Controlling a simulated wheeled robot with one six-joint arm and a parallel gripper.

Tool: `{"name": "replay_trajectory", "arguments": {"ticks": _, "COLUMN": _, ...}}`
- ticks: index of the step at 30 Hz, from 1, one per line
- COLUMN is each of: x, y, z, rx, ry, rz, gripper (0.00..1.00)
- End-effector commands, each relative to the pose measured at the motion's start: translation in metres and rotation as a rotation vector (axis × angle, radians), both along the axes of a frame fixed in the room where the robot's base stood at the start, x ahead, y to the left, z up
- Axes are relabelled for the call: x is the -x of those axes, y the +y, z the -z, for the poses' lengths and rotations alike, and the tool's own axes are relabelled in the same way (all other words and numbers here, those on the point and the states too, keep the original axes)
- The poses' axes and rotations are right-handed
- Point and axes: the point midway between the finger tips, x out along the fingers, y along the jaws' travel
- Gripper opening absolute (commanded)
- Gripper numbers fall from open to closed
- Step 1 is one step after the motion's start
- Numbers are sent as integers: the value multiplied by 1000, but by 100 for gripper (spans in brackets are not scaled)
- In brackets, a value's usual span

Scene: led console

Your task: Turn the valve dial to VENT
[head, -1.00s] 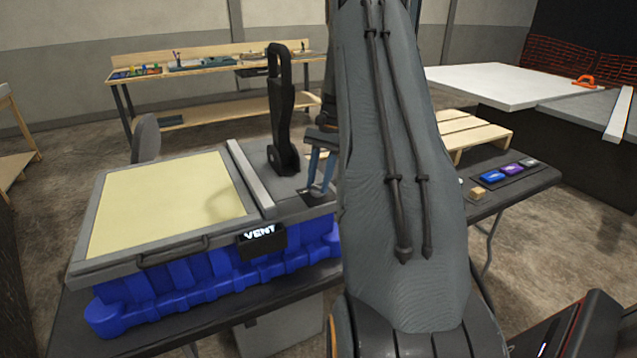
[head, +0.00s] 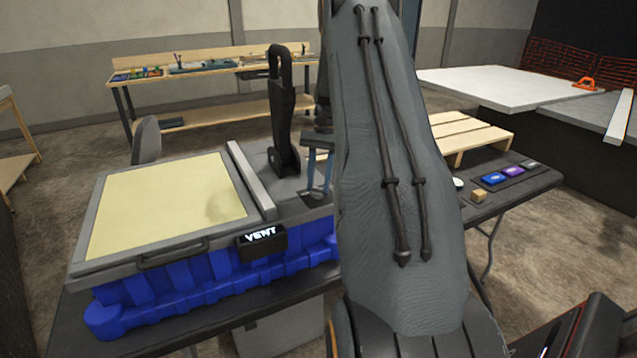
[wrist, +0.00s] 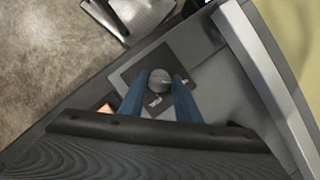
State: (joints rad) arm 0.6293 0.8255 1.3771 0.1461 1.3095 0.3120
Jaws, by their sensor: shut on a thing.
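The valve dial (wrist: 159,81) is a small round grey knob on a dark square plate (wrist: 133,75) in the wrist view. My gripper (wrist: 159,84) has its two blue fingers on either side of the knob, shut on it. Pale marks show on the plate, too small to read. In the head view my gripper (head: 318,172) points down at the right end of the console (head: 185,255), and my arm hides part of that area. A black display (head: 262,241) on the console's front reads VENT. I cannot tell which mark the dial points to.
A tall black lever (head: 281,115) stands on the console just left of my gripper. A raised grey bar (head: 250,179) runs beside the pale yellow panel (head: 165,202). A small wooden block (head: 479,196) and coloured blocks (head: 494,178) lie on the table at right.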

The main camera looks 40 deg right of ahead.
Motion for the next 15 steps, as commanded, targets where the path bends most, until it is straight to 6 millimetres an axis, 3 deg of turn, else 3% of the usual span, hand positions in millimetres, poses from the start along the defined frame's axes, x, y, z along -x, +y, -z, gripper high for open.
{"name": "replay_trajectory", "arguments": {"ticks": 1, "x": -1, "y": 0, "z": -1, "rx": 1, "ry": -2, "rz": -1, "gripper": 33}}
{"name": "replay_trajectory", "arguments": {"ticks": 4, "x": -1, "y": 0, "z": -1, "rx": 1, "ry": -2, "rz": -1, "gripper": 48}}
{"name": "replay_trajectory", "arguments": {"ticks": 15, "x": -2, "y": -2, "z": -4, "rx": 1, "ry": -2, "rz": 1, "gripper": 48}}
